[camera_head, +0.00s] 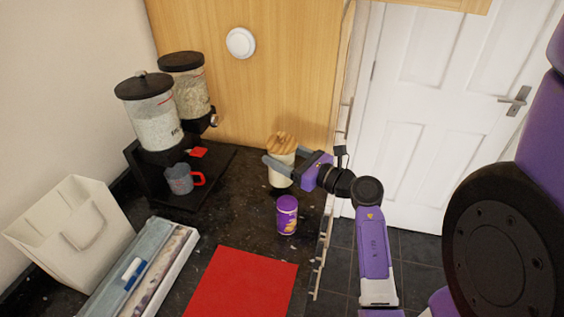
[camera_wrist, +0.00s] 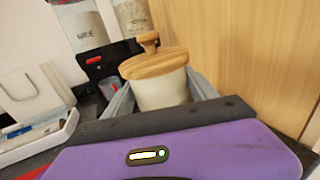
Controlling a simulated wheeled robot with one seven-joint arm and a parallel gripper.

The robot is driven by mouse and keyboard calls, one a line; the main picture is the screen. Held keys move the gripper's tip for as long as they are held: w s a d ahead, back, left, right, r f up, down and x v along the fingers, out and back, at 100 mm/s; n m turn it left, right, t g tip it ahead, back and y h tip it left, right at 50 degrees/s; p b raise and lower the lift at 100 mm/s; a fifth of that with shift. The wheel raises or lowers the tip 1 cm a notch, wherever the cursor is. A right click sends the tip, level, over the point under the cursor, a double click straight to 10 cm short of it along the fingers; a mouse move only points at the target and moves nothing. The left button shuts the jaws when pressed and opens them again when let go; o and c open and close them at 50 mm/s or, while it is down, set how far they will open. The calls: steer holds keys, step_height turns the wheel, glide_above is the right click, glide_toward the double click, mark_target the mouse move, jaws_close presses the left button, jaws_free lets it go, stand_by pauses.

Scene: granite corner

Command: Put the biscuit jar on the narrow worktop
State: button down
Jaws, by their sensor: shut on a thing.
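The biscuit jar (camera_head: 280,179) is cream with a knobbed wooden lid. It stands upright between the fingers of my gripper (camera_head: 284,160), which is shut on its body from the right. In the wrist view the jar (camera_wrist: 163,92) sits between the two grey fingers of my gripper (camera_wrist: 162,97), its lid above them. The jar is over the dark speckled worktop (camera_head: 232,218), near the wooden panel at the back. I cannot tell whether its base touches the surface.
A purple tin (camera_head: 287,216) stands just in front of the jar. A red mat (camera_head: 243,284) lies nearer. Cereal dispensers (camera_head: 152,115) and a measuring cup (camera_head: 179,180) are at the back left. A white bag (camera_head: 68,232) and a long box (camera_head: 140,270) fill the left.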

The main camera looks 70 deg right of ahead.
steer(key=shift+f, duration=1.15)
steer(key=shift+f, duration=0.3)
steer(key=shift+c, duration=1.2)
jaws_free()
steer(key=shift+r, duration=0.25)
steer(key=b+v, duration=0.2)
steer(key=v, duration=1)
